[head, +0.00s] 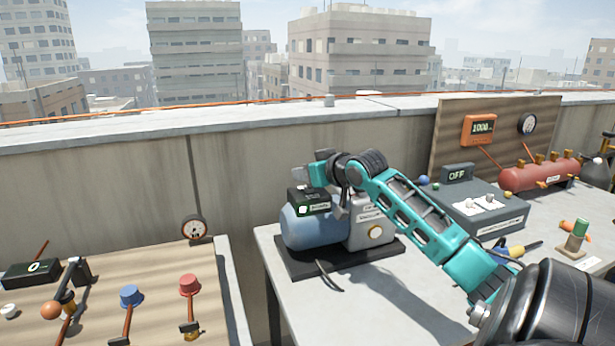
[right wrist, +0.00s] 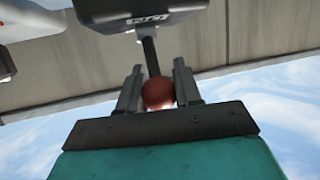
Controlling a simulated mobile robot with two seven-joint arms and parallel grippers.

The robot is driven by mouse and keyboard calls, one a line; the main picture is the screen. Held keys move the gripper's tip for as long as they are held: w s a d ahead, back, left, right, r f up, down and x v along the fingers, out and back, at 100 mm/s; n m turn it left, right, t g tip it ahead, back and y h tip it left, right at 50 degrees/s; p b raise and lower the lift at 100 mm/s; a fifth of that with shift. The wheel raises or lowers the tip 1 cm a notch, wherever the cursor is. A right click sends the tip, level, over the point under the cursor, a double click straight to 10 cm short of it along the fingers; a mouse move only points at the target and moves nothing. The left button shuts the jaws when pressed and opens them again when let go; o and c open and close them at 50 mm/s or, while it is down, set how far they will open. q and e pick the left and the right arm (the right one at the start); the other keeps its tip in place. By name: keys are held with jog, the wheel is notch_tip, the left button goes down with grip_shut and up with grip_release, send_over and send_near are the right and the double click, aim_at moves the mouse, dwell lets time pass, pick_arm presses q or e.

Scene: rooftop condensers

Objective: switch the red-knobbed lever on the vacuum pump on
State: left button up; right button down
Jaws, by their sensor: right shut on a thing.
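The vacuum pump (head: 322,228) stands on the right-hand table, with a blue tank, a grey body and a dark base. A small dark box (head: 306,198) with a lettered panel sits on its upper left. My right gripper (head: 300,174) is at the top of the pump, above this box; my arm hides part of the pump. In the right wrist view, the fingers of my right gripper (right wrist: 158,88) are shut on the red knob (right wrist: 158,94), at the end of a dark lever stem (right wrist: 150,58). The lever is hidden in the head view. My left gripper is out of view.
A grey box (head: 480,212) with an OFF display stands right of the pump, before a red tank (head: 538,174) and a gauge board (head: 450,128). A wooden panel (head: 150,270) with levers and knobs is at the left. The table front (head: 370,305) is clear.

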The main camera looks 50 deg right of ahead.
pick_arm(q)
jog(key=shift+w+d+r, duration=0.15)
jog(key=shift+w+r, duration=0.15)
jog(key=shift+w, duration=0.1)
pick_arm(e)
jog(key=c, duration=0.8)
grip_release()
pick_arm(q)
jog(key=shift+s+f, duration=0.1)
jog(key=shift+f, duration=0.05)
pick_arm(e)
jog(key=shift+s+a, duration=0.1)
jog(key=shift+s, duration=0.1)
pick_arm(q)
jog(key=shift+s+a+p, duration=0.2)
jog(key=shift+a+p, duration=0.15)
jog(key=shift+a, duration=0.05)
pick_arm(e)
jog(key=v, duration=1.2)
jog(key=shift+s+a, duration=0.1)
jog(key=shift+s, duration=0.3)
